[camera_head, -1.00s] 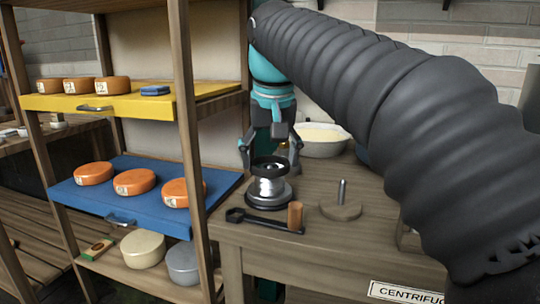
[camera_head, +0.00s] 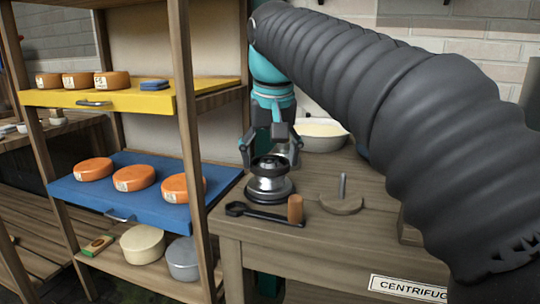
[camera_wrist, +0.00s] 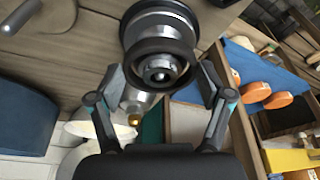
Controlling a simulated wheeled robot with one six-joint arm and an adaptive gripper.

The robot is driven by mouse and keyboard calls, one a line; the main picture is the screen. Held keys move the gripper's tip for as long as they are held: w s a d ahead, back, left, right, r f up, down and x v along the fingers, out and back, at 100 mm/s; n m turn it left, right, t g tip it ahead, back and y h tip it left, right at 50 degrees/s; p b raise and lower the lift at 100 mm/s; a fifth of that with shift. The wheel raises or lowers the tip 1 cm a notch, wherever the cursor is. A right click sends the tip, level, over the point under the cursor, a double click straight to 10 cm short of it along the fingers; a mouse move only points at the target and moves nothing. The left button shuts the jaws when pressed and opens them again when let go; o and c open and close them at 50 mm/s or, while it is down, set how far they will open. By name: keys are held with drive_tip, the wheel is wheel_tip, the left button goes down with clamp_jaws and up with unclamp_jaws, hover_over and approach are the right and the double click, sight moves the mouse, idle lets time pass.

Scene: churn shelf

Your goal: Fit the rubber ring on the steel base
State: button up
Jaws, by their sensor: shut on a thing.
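The black rubber ring (camera_head: 268,168) is level above the shiny steel base (camera_head: 269,185), which stands on the wooden table. In the wrist view the ring (camera_wrist: 160,45) surrounds a round metal hub, and part of the base (camera_wrist: 158,17) shows beyond it. My gripper (camera_head: 268,160) points down over the base, with a finger on each side of the ring. In the wrist view my gripper (camera_wrist: 161,84) has its fingers spread to about the ring's width. Whether the ring is fully seated cannot be told.
A black spanner (camera_head: 262,217) and a brown cylinder (camera_head: 295,209) lie in front of the base. A wooden piece with a steel pin (camera_head: 341,203) is to the right. A white bowl (camera_head: 322,137) stands behind. The shelf with the blue tray (camera_head: 125,212) is close on the left.

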drive_tip(key=shift+f+b, duration=0.75)
drive_tip(key=shift+f, duration=0.6)
idle(0.3)
drive_tip(key=o, duration=0.9)
drive_tip(key=shift+c, duration=0.2)
drive_tip(key=shift+r, duration=0.1)
drive_tip(key=shift+r+p, duration=1.55)
drive_tip(key=shift+p, duration=0.1)
drive_tip(key=shift+r+p, duration=0.35)
drive_tip(key=shift+r, duration=2.35)
